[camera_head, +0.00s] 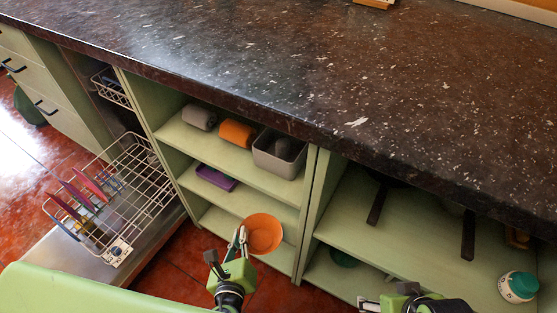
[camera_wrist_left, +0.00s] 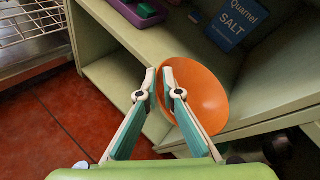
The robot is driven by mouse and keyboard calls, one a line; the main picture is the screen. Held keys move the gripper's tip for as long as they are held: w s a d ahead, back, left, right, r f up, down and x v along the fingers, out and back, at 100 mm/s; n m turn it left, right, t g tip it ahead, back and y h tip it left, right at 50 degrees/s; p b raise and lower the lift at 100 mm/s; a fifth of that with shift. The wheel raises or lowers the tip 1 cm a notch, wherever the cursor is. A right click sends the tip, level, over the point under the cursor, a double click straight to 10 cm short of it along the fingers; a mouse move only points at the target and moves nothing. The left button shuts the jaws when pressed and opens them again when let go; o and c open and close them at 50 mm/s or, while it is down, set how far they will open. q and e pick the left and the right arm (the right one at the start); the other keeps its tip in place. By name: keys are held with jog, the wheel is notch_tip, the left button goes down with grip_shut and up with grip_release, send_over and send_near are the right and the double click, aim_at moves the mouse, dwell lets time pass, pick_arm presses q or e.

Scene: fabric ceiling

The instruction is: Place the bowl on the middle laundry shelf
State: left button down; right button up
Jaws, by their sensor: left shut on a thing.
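The orange bowl (camera_head: 264,233) is in my left gripper (camera_head: 240,238), tilted, in front of the green open shelf unit. In the left wrist view the bowl (camera_wrist_left: 208,92) is pinched at its rim between the fingertips of my left gripper (camera_wrist_left: 165,88). The middle shelf (camera_head: 252,192) holds a purple tray-like item (camera_head: 216,178) at its left. In the left wrist view the bowl overlaps the shelf's front edge; contact cannot be told. My right gripper (camera_head: 368,303) shows partly at the bottom edge; its opening is unclear.
The top shelf holds a grey roll (camera_head: 199,117), an orange roll (camera_head: 237,133) and a grey bin (camera_head: 279,153). A blue salt box (camera_wrist_left: 238,20) stands behind the bowl. The pulled-out dishwasher rack (camera_head: 125,190) is at left. The dark countertop (camera_head: 330,75) overhangs the shelves.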

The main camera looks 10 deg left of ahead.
pick_arm(q)
jog(key=shift+d+r, duration=0.2)
jog(key=shift+d, duration=0.1)
jog(key=w, duration=0.4)
jog(key=w+a, duration=0.1)
jog(key=w, duration=0.4)
jog(key=w+a, duration=0.1)
jog(key=w, duration=0.4)
jog(key=shift+b, duration=0.3)
jog(key=w, duration=0.4)
jog(key=shift+a+b, duration=0.3)
jog(key=shift+s+f+b, duration=0.15)
jog(key=shift+f+b, duration=0.3)
jog(key=shift+f, duration=0.4)
